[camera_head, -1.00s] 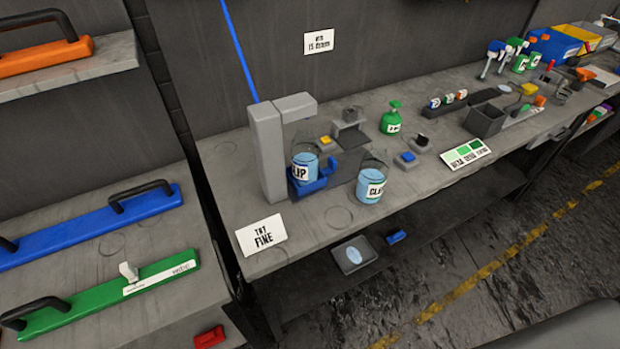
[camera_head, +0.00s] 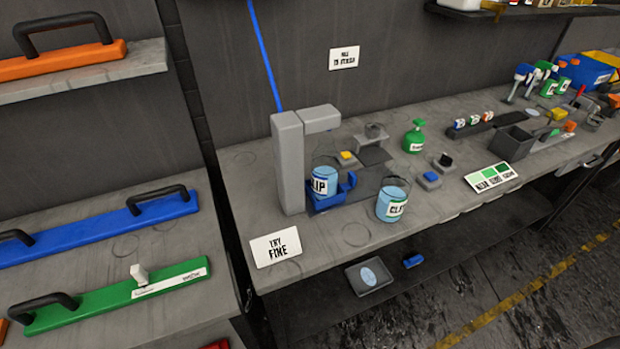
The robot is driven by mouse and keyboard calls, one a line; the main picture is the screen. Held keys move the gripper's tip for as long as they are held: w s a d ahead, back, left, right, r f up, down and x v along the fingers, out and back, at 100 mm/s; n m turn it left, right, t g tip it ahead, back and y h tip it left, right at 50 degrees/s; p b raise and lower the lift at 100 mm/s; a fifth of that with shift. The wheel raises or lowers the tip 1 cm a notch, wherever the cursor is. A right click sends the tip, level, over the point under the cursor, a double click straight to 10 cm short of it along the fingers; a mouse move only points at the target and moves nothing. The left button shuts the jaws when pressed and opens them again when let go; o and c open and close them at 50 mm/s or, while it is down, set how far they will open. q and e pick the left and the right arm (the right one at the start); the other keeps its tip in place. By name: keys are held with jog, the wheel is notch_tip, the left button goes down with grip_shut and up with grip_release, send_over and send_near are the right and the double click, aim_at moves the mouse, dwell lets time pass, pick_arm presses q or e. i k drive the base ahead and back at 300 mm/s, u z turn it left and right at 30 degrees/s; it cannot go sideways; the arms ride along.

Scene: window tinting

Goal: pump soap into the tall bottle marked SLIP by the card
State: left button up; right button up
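A clear bottle with a wire handle and blue liquid, its label partly hidden and reading like SLIP (camera_head: 323,181), stands in a blue holder (camera_head: 328,200) under the grey dispenser post (camera_head: 289,165). A similar bottle, labelled something like CLE (camera_head: 392,204), stands to its right on the bench. A green pump bottle (camera_head: 414,137) stands farther back; its label is too small to read. A white card (camera_head: 275,247) reading TRY FINE lies at the bench's front left corner. Neither of my grippers shows.
The grey bench (camera_head: 250,205) runs to the back right, with a dark bin (camera_head: 512,144), a green swatch card (camera_head: 492,177) and several spray bottles. A low shelf holds a grey tray (camera_head: 369,276). A left bench carries blue (camera_head: 100,228) and green (camera_head: 120,297) handled bars.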

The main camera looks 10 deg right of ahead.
aim_at(418, 122)
jog(key=u, duration=0.85)
jog(key=k, duration=0.95)
jog(key=z, duration=0.95)
jog(key=i, duration=0.5)
